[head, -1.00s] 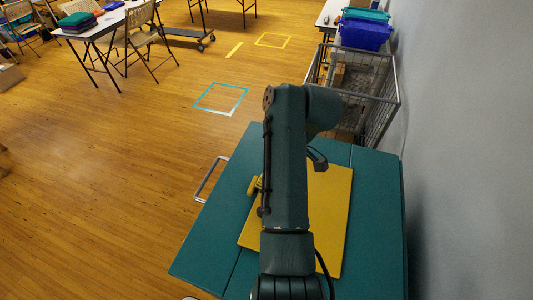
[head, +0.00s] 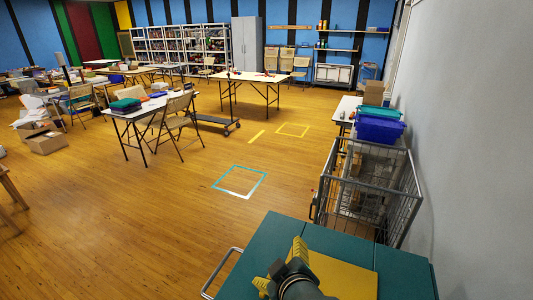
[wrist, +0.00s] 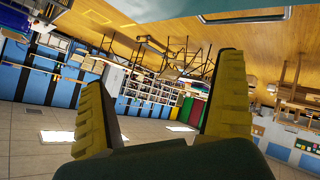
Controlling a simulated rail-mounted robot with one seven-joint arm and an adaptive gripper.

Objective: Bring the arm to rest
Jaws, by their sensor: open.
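My gripper (head: 279,265) shows at the bottom of the head view, above the teal top of my base, with its yellow fingers spread. The wrist view shows my gripper (wrist: 164,72) from behind, with its two yellow fingers well apart and nothing between them. That view sees the room upside down. Only the end of my arm shows in the head view; the rest of it is hidden below the frame.
A wire cage cart (head: 378,188) stands close ahead on the right, beside the grey wall (head: 465,150). A blue bin (head: 380,129) is on a table behind it. Teal tape (head: 240,182) marks open floor ahead. A table (head: 133,112) with folding chairs stands left.

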